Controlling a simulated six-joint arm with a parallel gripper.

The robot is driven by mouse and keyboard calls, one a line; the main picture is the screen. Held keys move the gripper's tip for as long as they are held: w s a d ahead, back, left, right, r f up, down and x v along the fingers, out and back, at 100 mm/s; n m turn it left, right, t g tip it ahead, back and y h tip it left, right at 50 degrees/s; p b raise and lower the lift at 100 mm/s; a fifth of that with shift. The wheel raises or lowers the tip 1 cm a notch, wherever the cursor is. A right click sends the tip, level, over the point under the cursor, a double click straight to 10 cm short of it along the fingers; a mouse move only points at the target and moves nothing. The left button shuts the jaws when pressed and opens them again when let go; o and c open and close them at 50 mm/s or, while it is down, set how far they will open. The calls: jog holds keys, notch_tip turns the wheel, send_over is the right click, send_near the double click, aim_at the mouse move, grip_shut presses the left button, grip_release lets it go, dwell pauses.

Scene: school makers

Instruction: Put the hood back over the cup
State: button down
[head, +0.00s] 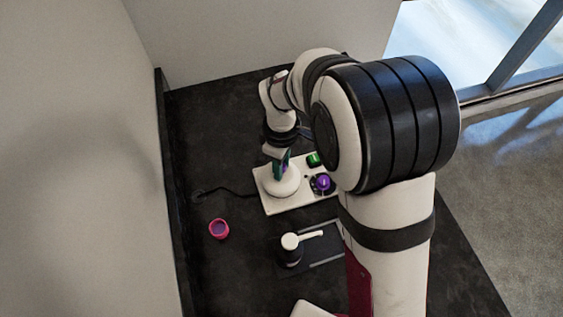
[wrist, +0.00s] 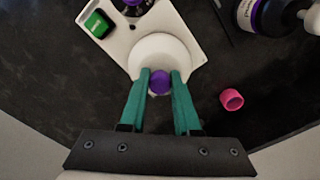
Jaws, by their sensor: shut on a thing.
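My gripper (head: 281,160) points down over the white base plate, its teal fingers closed. In the wrist view the fingertips (wrist: 160,76) sit on either side of a purple knob (wrist: 160,83). The knob appears to belong to the round white hood (wrist: 160,52). In the head view the hood (head: 283,183) is under the fingers, over the left part of the plate; I cannot tell whether it touches it. No cup shows on the plate; anything under the hood is hidden. A small pink cup-like piece (head: 219,229) is apart on the dark table; it also shows in the wrist view (wrist: 231,99).
The white base plate (head: 273,205) carries a green switch (head: 314,159) and a purple dial (head: 323,182). A black cable (head: 232,190) runs left. A dark bottle with a white pump-like top (head: 291,242) stands in front. A wall borders the table's left side.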

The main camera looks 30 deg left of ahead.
jog(key=shift+f, duration=0.3)
jog(key=c, duration=0.9)
grip_release()
notch_tip(320, 180, up, 11)
